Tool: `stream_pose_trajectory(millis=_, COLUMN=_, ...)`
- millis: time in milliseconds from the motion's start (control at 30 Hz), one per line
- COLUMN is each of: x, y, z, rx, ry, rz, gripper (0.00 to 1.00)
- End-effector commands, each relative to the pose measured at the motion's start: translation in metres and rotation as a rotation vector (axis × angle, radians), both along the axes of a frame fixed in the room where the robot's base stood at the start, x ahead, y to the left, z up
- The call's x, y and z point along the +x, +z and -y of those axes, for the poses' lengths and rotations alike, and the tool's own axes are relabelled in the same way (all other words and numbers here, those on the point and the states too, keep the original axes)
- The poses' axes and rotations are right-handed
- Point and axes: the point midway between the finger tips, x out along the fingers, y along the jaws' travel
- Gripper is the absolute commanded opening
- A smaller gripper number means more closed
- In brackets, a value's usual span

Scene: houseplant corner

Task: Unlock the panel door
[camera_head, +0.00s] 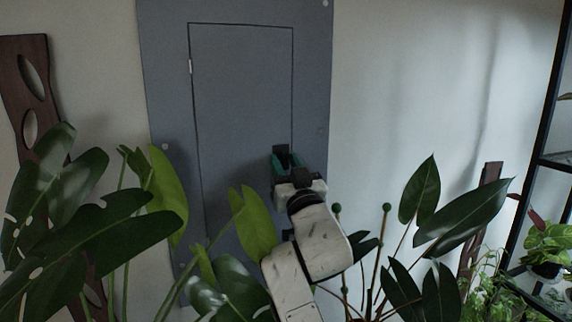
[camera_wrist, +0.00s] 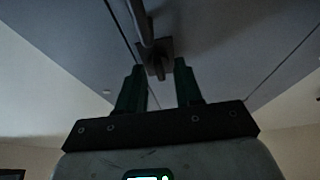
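The grey panel door (camera_head: 240,110) is shut in its wider grey panel frame (camera_head: 165,80), with a hinge on its left edge. In the wrist view, a dark lever handle (camera_wrist: 141,24) on a square plate stands out from the door (camera_wrist: 75,50). My gripper (camera_head: 286,160) is at the door's right edge and hides most of the handle in the head view. In the wrist view, my gripper (camera_wrist: 158,67) has its two green fingers spread, with the handle's lower end just beyond and between the tips. I cannot see contact.
Large-leaved plants (camera_head: 95,215) crowd the lower left, and more leaves (camera_head: 465,215) are right of my arm. Thin green-topped stakes (camera_head: 386,208) stand there. A black shelf (camera_head: 536,160) is at far right, a dark wooden board (camera_head: 25,80) at left.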

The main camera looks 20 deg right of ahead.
Motion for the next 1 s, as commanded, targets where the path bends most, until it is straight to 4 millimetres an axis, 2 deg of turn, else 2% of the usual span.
stream_pose_trajectory(millis=100, x=-0.0002, y=0.0000, z=0.0001, rx=0.000, ry=0.000, rz=0.000, gripper=0.34)
stream_pose_trajectory(millis=467, x=-0.0004, y=-0.0001, z=0.0001, rx=0.000, ry=0.000, rz=0.000, gripper=0.00)
stream_pose_trajectory(millis=767, x=-0.0004, y=-0.0021, z=-0.0001, rx=0.018, ry=-0.001, rz=0.000, gripper=0.00)
stream_pose_trajectory(millis=1000, x=-0.0008, y=-0.0054, z=-0.0022, rx=0.120, ry=0.002, rz=0.004, gripper=0.00)
